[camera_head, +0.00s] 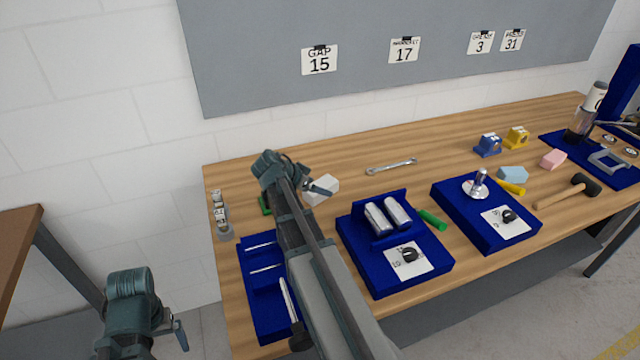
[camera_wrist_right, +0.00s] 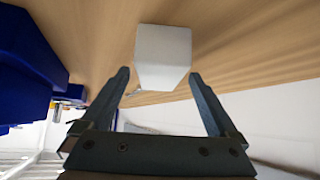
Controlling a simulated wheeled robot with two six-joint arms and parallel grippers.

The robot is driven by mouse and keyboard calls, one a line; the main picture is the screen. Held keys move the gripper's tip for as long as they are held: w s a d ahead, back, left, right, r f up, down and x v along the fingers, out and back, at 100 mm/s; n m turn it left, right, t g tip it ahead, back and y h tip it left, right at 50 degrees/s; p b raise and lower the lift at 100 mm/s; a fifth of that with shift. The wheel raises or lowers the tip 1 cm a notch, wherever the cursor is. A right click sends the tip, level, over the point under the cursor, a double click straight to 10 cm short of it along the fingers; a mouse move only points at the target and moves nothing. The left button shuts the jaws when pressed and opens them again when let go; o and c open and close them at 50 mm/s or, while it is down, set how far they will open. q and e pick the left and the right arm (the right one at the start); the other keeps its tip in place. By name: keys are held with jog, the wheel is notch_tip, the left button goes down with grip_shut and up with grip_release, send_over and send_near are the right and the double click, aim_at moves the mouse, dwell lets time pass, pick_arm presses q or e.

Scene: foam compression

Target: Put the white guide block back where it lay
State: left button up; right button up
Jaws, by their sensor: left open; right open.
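The white guide block (camera_head: 329,185) lies on the wooden bench top, left of the wrench. In the right wrist view the block (camera_wrist_right: 163,55) sits ahead, between and just beyond the open fingertips. My right gripper (camera_wrist_right: 158,78) is open and empty; its fingers look apart from the block. In the head view my right gripper (camera_head: 316,188) is close against the block's left side and hides part of it. My left gripper (camera_head: 180,334) hangs low at the left, off the bench, open and away from the block.
A blue tray with rods (camera_head: 256,290) lies at the bench's left end, partly behind my right arm. A blue fixture with two silver cylinders (camera_head: 352,250) stands to the right. A wrench (camera_head: 391,166) lies behind. A green piece (camera_head: 264,205) is partly hidden. Bench around the wrench is clear.

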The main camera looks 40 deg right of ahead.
pick_arm(q)
notch_tip(320, 180, up, 7)
jog(key=p, duration=0.5)
jog(key=shift+p, duration=0.35)
pick_arm(e)
jog(key=v, duration=0.9)
jog(key=shift+a+r, duration=0.15)
jog(key=shift+r, duration=0.15)
pick_arm(q)
jog(key=shift+f, duration=0.1)
pick_arm(e)
jog(key=b+x, duration=0.9)
jog(key=x, duration=0.3)
jog(key=shift+f, duration=0.3)
jog(key=shift+r, duration=0.2)
pick_arm(q)
notch_tip(320, 180, down, 8)
jog(key=shift+f, duration=0.25)
jog(key=shift+f, duration=0.1)
pick_arm(e)
jog(key=shift+f, duration=0.1)
